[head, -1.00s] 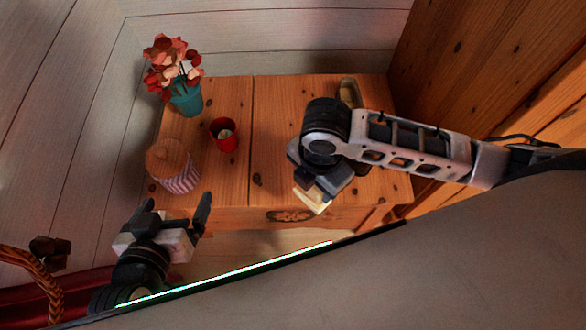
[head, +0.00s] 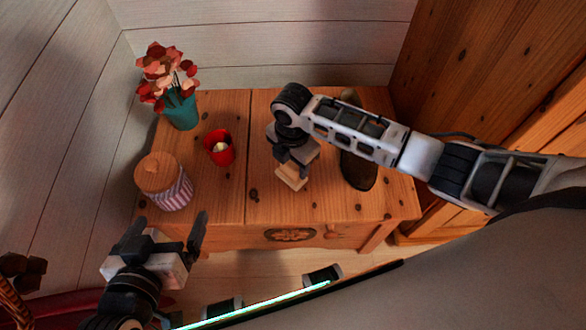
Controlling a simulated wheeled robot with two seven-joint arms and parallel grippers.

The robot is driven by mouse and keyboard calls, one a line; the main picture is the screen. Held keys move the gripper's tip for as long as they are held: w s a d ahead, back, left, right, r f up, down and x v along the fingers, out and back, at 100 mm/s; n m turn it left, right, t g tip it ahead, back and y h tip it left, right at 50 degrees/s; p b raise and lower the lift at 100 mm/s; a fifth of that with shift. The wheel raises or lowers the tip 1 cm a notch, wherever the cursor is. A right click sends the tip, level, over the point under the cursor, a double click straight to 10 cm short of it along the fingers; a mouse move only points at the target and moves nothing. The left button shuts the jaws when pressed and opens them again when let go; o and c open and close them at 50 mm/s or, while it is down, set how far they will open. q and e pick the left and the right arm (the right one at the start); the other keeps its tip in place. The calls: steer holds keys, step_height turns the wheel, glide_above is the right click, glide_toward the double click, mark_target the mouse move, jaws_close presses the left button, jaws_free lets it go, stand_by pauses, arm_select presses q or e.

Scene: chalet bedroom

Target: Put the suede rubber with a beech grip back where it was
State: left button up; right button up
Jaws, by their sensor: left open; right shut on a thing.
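The suede rubber with a beech grip (head: 291,180) is a small pale wooden block below my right gripper (head: 293,165). My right gripper is shut on it, over the middle of the wooden chest top (head: 225,190). I cannot tell whether the block touches the wood. My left gripper (head: 166,228) is open and empty, in front of the chest's left front corner.
A dark shoe-like thing (head: 358,174) lies right of the rubber, partly hidden by my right arm. A red cup (head: 219,152), a striped jar with wooden lid (head: 173,192) and a teal flower vase (head: 182,112) stand left. Wood between cup and rubber is clear.

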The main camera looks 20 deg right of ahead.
step_height(320, 180, down, 3)
steer(key=shift+r+b, duration=0.15)
steer(key=shift+b, duration=0.15)
arm_select(q)
steer(key=shift+w+d+f, duration=0.2)
steer(key=shift+d+f, duration=0.1)
steer(key=shift+f, duration=0.45)
arm_select(e)
steer(key=shift+f, duration=0.25)
steer(key=o, duration=0.9)
arm_select(q)
steer(key=shift+f, duration=0.1)
steer(key=shift+a, duration=0.1)
arm_select(e)
steer(key=shift+r, duration=0.1)
